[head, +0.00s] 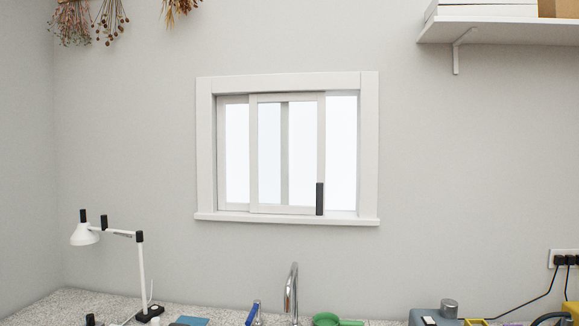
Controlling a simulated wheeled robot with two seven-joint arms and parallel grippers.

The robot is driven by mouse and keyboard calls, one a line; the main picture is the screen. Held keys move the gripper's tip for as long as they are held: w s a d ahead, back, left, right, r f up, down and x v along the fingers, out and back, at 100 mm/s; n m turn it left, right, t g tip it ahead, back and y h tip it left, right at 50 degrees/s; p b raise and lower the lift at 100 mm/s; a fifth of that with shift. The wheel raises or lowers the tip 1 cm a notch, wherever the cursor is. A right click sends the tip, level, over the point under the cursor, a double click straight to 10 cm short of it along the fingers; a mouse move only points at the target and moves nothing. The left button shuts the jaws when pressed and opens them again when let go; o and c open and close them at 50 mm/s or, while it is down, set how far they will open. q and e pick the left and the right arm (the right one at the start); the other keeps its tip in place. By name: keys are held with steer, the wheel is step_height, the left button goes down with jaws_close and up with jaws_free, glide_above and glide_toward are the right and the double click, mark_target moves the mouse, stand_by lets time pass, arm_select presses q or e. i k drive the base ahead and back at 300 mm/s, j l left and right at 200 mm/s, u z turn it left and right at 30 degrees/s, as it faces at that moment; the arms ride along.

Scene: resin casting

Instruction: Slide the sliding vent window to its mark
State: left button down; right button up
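The sliding vent window (285,209) is set in a white frame (370,150) on the grey wall, in the middle of the head view. Its front sash stands a little right of the left side, overlapping a fixed pane behind it. A dark upright handle (320,199) sits at the lower right of the sash. To the right of the sash is a bright gap up to the frame. I cannot make out a mark on the frame. Neither of my grippers is in view.
Below the window is a speckled counter (50,308) with a white desk lamp (86,235), a chrome tap (291,290), a green pan (326,319) and a grey device (430,316). A white shelf (500,31) juts out at upper right. The wall around the window is clear.

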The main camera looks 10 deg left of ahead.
mark_target(320, 209)
steer(key=i+l, duration=0.25)
steer(key=l, duration=0.2)
steer(key=i+l, duration=0.25)
steer(key=l, duration=0.15)
steer(key=i+l, duration=0.25)
steer(key=l, duration=0.2)
